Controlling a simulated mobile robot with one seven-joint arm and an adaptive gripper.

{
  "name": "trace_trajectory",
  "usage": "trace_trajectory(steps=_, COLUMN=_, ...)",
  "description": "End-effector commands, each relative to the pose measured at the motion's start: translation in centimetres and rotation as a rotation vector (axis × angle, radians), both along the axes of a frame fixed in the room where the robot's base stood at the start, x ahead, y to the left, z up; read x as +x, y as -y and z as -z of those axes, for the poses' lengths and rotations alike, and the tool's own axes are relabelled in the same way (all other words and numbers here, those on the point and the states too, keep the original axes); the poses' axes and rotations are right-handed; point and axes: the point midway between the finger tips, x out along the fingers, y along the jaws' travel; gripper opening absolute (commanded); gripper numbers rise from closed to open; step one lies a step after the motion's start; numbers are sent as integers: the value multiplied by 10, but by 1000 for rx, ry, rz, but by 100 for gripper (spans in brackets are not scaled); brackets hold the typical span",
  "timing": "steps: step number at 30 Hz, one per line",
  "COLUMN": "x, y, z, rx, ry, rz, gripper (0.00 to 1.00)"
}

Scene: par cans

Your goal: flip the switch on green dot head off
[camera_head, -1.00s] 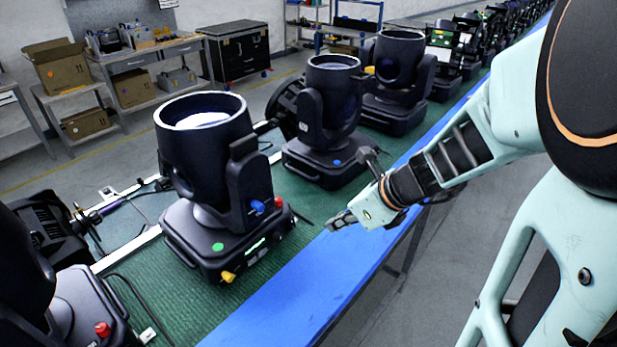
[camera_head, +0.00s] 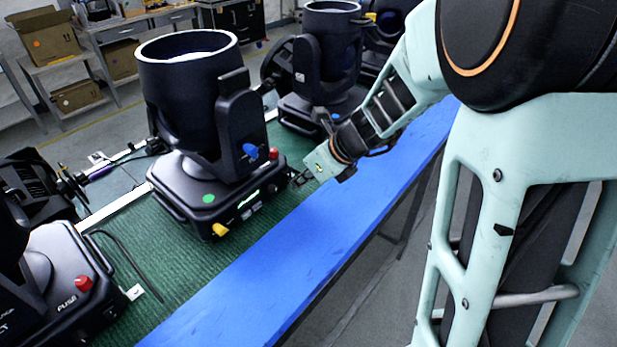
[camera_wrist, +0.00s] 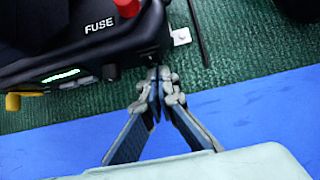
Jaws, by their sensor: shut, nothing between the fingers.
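The green dot head (camera_head: 190,95) is a black moving-head light standing upright on the green mat, with a green dot (camera_head: 208,199) on its base. Its front face has a lit green strip (camera_head: 248,199), which also shows in the wrist view (camera_wrist: 61,76). I cannot tell which part is the switch. A yellow knob (camera_head: 220,230) sits at the front corner; a red knob (camera_wrist: 127,7) is near the FUSE label. My gripper (camera_head: 298,180) is shut and empty, beside the base's right end. In the wrist view its fingertips (camera_wrist: 158,78) are just off the front face's corner.
A blue strip (camera_head: 300,260) edges the green mat (camera_head: 165,260). Another head (camera_head: 325,60) stands behind, and one with a red knob (camera_head: 84,284) stands at lower left. A black cable (camera_head: 130,262) lies between heads. The blue strip is clear.

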Motion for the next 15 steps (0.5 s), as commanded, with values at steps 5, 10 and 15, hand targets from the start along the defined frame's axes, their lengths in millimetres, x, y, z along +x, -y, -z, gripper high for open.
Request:
trace_trajectory(steps=5, x=2, y=-2, z=1, rx=0, ry=0, rz=1, gripper=0)
trace_trajectory(steps=10, x=2, y=-2, z=0, rx=0, ry=0, rz=1, gripper=0)
trace_trajectory(steps=15, x=3, y=-3, z=4, rx=10, ry=8, rz=2, gripper=0)
